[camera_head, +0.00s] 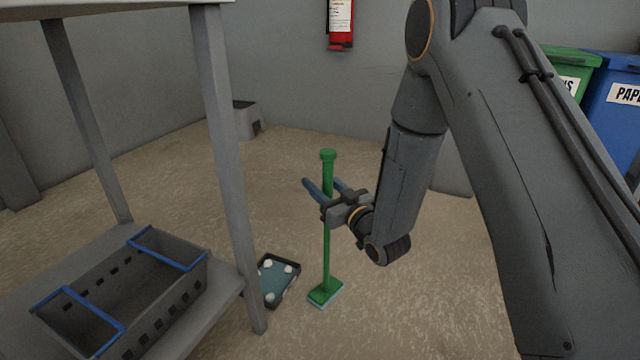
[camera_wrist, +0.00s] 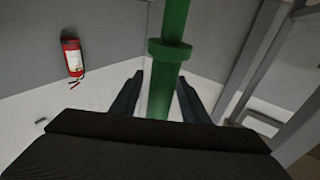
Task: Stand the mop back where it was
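The green mop stands upright on the floor in the head view, its handle (camera_head: 326,250) vertical and its flat green head (camera_head: 325,292) at the bottom. The head appears to rest on the floor. My gripper (camera_head: 322,182) is at the upper part of the handle, below the knob at its top. In the wrist view the handle (camera_wrist: 163,95) runs between the two dark blue fingers (camera_wrist: 160,80), with a gap visible on both sides. The gripper is open around the handle.
A dark tray with a teal inside and white knobs (camera_head: 278,278) lies just left of the mop head. A table (camera_head: 225,150) with a blue-handled crate (camera_head: 180,310) stands left. A fire extinguisher (camera_head: 341,22) hangs behind; green (camera_head: 565,62) and blue bins (camera_head: 612,110) stand right.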

